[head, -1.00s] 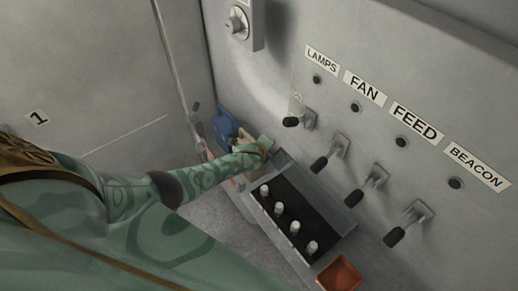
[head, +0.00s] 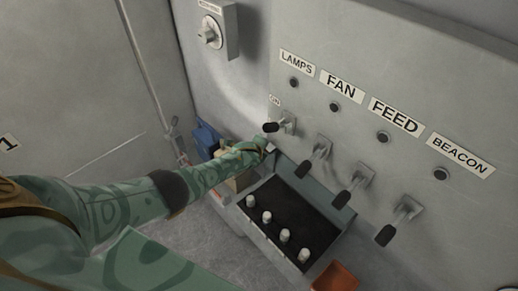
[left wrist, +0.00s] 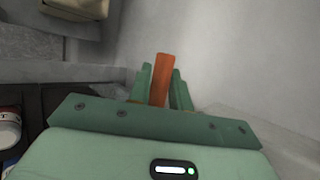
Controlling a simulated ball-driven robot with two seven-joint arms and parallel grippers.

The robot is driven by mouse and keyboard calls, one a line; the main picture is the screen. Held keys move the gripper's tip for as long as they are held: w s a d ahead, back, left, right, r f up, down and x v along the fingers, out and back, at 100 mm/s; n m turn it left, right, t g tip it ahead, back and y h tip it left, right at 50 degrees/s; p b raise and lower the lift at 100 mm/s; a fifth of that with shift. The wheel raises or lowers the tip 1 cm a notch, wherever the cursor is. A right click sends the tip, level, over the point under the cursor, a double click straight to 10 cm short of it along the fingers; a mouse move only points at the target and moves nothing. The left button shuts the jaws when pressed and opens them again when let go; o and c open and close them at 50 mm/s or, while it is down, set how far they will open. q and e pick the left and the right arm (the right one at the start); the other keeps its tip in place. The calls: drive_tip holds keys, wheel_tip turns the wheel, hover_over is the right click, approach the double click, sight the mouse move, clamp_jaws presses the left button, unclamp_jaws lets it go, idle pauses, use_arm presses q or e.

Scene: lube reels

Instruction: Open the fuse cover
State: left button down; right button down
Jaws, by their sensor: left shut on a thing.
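The fuse box (head: 268,238) is a grey tray below the switch panel, with a dark inside and several white-capped fuses (head: 284,235) exposed. A grey strip (head: 318,190) stands along its back edge; I cannot tell whether it is the cover or the box wall. My left gripper (head: 264,146) is at the box's far left corner, near the wall, its fingers mostly hidden in the head view. In the left wrist view my left gripper (left wrist: 162,72) is shut on an orange tab (left wrist: 164,78) that stands up between the fingers. My right gripper is not in view.
Above the box is a panel with several black-tipped levers (head: 312,160) labelled LAMPS, FAN, FEED and BEACON. A rotary switch (head: 211,31) is at upper left. A blue object (head: 206,137) lies behind my forearm. An orange container (head: 336,278) stands at the box's right end.

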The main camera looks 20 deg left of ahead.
use_arm(q)
drive_tip(key=shift+d, duration=0.1)
drive_tip(key=c, duration=1.4)
unclamp_jaws()
drive_tip(key=shift+s+r+p, duration=0.35)
drive_tip(key=shift+r+p, duration=0.05)
drive_tip(key=shift+p, duration=0.1)
drive_tip(key=p+v, duration=0.7)
drive_tip(key=v, duration=0.8)
drive_tip(key=shift+s, duration=0.2)
drive_tip(key=shift+d+r, duration=0.1)
